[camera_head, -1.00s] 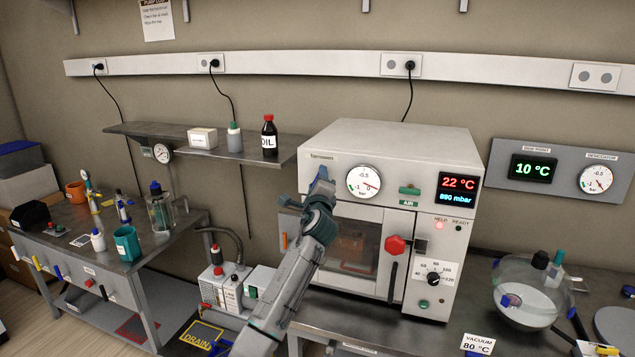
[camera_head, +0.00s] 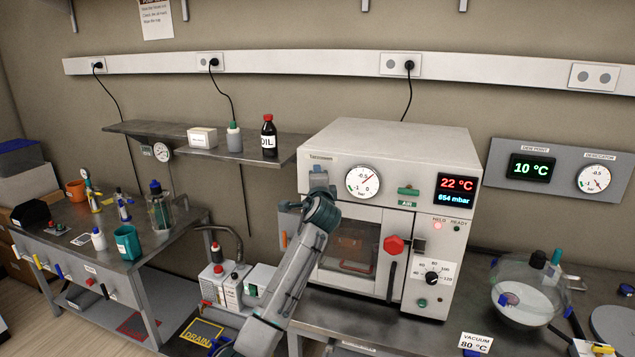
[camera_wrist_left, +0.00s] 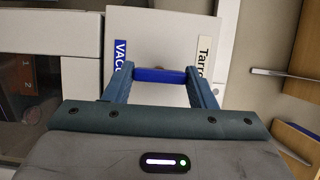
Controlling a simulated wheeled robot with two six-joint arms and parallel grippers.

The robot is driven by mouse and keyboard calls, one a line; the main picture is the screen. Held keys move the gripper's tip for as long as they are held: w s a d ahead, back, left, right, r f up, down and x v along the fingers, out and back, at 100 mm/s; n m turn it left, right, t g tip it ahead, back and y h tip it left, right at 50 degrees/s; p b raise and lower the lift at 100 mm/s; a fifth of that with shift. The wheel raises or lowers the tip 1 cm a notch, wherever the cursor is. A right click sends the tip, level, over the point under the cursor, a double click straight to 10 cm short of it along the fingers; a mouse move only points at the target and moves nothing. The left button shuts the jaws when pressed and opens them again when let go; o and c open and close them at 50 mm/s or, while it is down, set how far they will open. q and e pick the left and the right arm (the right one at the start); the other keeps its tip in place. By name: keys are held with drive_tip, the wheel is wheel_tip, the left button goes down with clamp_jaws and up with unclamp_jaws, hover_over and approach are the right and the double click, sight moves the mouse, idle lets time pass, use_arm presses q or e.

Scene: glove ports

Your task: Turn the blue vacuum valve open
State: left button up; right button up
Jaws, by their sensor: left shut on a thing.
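In the left wrist view my left gripper (camera_wrist_left: 160,82) is shut on the blue vacuum valve (camera_wrist_left: 160,75). The valve's bar runs across between the two fingers, next to a blue "VACU" label (camera_wrist_left: 120,58). In the head view the gripper largely hides the valve. My right gripper is not in view.
A red knob (camera_head: 393,244) and a dark door handle (camera_head: 391,281) are on the oven front, right of my arm. A pump (camera_head: 222,285) stands to the left. A glass desiccator (camera_head: 525,300) stands on the bench at right.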

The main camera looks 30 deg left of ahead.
use_arm(q)
drive_tip(key=o, duration=1)
drive_tip(key=shift+s, duration=0.15)
drive_tip(key=b+v, duration=0.4)
drive_tip(key=v, duration=0.6)
drive_tip(key=shift+s+d, duration=0.2)
drive_tip(key=shift+s, duration=0.05)
